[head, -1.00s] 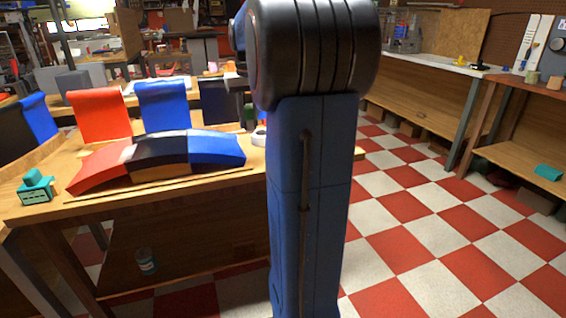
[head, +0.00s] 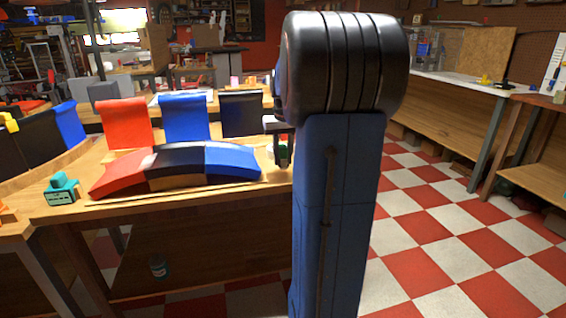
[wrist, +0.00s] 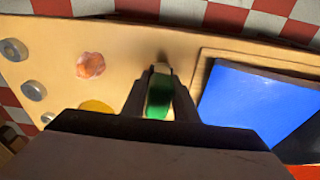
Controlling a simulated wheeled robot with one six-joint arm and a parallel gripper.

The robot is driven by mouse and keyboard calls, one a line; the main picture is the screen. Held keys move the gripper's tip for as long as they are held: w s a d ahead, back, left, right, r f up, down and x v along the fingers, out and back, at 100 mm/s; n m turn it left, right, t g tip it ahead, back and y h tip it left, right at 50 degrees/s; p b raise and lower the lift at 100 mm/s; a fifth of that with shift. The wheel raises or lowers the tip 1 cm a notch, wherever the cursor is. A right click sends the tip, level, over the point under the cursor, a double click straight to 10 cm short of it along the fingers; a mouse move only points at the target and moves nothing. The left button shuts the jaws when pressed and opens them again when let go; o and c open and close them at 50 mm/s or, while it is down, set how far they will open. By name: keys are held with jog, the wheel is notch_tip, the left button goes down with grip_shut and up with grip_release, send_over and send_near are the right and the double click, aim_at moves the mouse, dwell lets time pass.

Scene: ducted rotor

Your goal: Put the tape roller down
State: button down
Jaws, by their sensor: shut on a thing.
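My gripper (wrist: 160,84) is shut on the tape roller (wrist: 159,100), a small green thing with a pale top end between the two dark fingers in the wrist view. In the head view my gripper (head: 281,160) is low at the right end of the wooden table (head: 220,197), partly behind my arm. A bit of green shows between its fingers there. The roller is over bare tabletop, left of the blue panel in the wrist view. I cannot tell whether it touches the table.
A curved red, black and blue panel (head: 175,164) lies on the table, with upright panels (head: 185,118) behind. A teal tool (head: 62,188) stands at the left. The wrist view shows an orange lump (wrist: 90,65), a yellow thing (wrist: 97,106) and grey rings (wrist: 33,90) close by.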

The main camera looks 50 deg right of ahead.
jog(key=shift+f, duration=1.05)
jog(key=shift+f, duration=0.1)
jog(key=c, duration=1.4)
grip_release()
jog(key=shift+c, duration=0.2)
jog(key=r, duration=0.7)
jog(key=s+r, duration=0.1)
jog(key=r, duration=0.3)
jog(key=shift+a, duration=0.35)
jog(key=shift+s+a+r, duration=0.1)
jog(key=shift+r, duration=0.5)
jog(key=shift+a, duration=0.1)
